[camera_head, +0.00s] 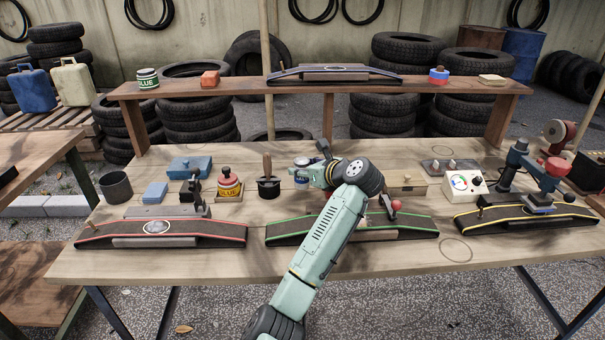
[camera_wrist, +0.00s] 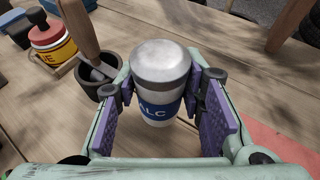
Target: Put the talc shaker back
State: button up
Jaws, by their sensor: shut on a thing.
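The talc shaker (camera_wrist: 160,65) has a silver domed lid, a white body and a blue label with the letters "LC" showing. My gripper (camera_wrist: 164,96) is shut on it, with purple pads on either side of the body. In the head view my gripper (camera_head: 318,174) is over the middle of the bench, behind the green-edged strip. There the shaker (camera_head: 300,174) shows only in part, at the gripper's left. The shaker looks upright; I cannot tell whether its base touches the bench.
A dark pot with a wooden-handled brush (camera_head: 268,186) stands close left of the shaker, with a red-and-yellow glue pot (camera_head: 229,186) beyond. A wooden box (camera_head: 405,184) is to the right. The raised shelf (camera_head: 230,87) runs behind. A drawn ring (camera_head: 455,250) marks bare bench at front right.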

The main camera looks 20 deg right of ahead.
jog(key=shift+f, duration=0.9)
jog(key=o, duration=1.2)
jog(key=shift+f, duration=0.15)
